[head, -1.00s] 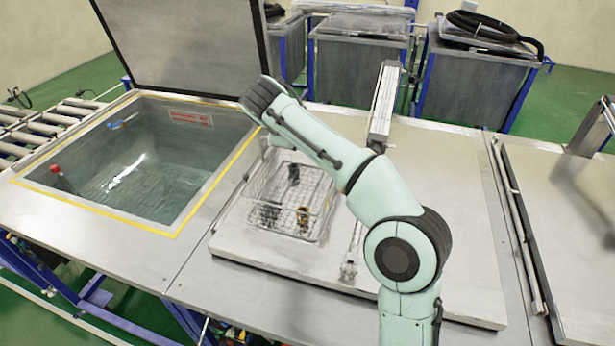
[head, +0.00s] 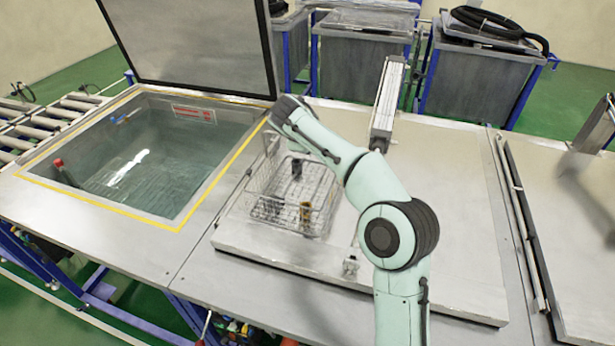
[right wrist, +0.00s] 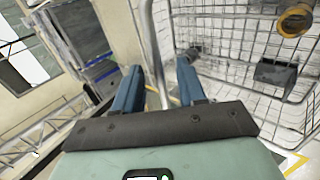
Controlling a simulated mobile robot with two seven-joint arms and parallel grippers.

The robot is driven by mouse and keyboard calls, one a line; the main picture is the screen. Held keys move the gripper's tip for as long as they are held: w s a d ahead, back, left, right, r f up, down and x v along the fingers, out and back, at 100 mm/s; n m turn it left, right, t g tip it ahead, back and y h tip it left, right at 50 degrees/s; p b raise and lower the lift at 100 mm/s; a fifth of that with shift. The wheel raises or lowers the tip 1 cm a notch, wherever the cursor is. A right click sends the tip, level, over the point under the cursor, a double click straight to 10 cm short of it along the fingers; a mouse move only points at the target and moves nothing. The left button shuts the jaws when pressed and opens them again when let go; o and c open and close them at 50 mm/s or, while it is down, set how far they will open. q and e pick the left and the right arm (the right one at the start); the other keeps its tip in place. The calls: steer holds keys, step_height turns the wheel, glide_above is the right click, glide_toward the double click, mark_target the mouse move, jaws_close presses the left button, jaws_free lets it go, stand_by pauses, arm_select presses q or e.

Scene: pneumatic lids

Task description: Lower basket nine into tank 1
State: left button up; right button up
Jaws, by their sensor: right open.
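The wire basket (head: 262,186) stands on a flat grey lid right of the open tank, with a few small dark and brass parts inside. I cannot read a number on it. The tank (head: 188,221), probably tank 1, has a yellow border and clear liquid; its lid (head: 190,45) is raised. My right arm reaches over the basket's far side; its gripper is mostly hidden behind the wrist in the head view. In the right wrist view, my right gripper (right wrist: 157,78) is open, a basket rod (right wrist: 150,50) passing between its blue fingers. Contact is unclear. My left gripper is out of view.
A metal cylinder bar (head: 388,100) runs along the lid behind my right arm. A roller conveyor (head: 50,118) lies left of the tank. Grey bins (head: 470,85) stand behind. A red-capped item (head: 60,168) is at the tank's left wall. The lid right of my arm is clear.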

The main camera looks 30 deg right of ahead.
steer(key=shift+s, duration=0.15)
jaws_close()
steer(key=shift+r, duration=1.65)
